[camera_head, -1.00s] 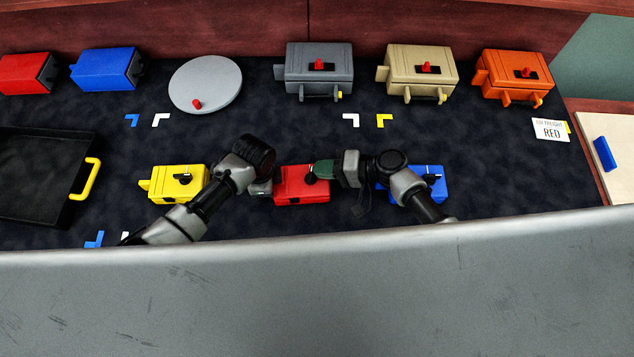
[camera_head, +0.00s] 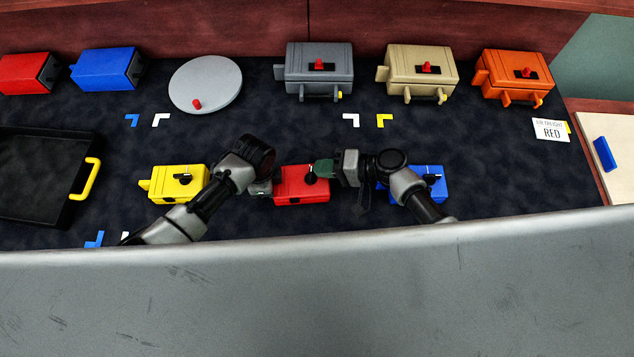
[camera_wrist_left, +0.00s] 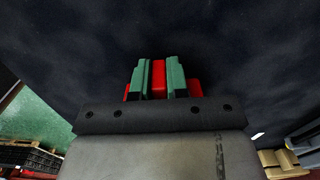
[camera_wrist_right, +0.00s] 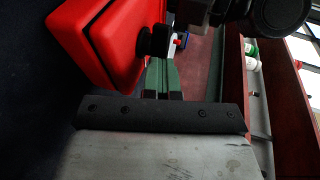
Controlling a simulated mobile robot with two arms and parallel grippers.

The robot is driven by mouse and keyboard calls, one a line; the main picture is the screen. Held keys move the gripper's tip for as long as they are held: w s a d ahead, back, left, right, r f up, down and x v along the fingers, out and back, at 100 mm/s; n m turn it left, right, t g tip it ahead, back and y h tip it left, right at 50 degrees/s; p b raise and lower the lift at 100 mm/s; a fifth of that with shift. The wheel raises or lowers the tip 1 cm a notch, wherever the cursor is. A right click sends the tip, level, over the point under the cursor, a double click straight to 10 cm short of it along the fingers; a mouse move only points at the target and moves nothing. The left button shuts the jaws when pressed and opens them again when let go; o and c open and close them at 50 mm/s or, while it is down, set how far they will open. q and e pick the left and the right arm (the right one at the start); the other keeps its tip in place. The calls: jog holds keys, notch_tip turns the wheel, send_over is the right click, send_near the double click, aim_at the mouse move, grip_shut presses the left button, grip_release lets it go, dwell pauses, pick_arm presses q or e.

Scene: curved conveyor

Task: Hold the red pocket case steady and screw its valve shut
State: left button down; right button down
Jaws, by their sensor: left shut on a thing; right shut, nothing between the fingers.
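The red pocket case (camera_head: 290,188) lies on the dark surface between my two arms. Its black valve (camera_head: 310,178) sits on the top at the right; the valve also shows in the right wrist view (camera_wrist_right: 154,42). My left gripper (camera_head: 268,188) is at the case's left side. In the left wrist view its green fingers (camera_wrist_left: 158,78) are shut on a red part of the case. My right gripper (camera_head: 318,170) is right beside the valve, shut and empty. In the right wrist view its fingertips (camera_wrist_right: 161,72) are close to the valve; I cannot tell whether they touch.
A yellow case (camera_head: 165,185) lies beside my left arm and a blue case (camera_head: 434,186) is partly under my right arm. A black tray (camera_head: 40,180) is at left. Grey (camera_head: 318,60), beige (camera_head: 420,65) and orange (camera_head: 515,75) cases stand along the back. A "RED" card (camera_head: 551,130) is at right.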

jog(key=shift+a+r, duration=0.1)
jog(key=shift+a, duration=0.2)
dwell(0.6)
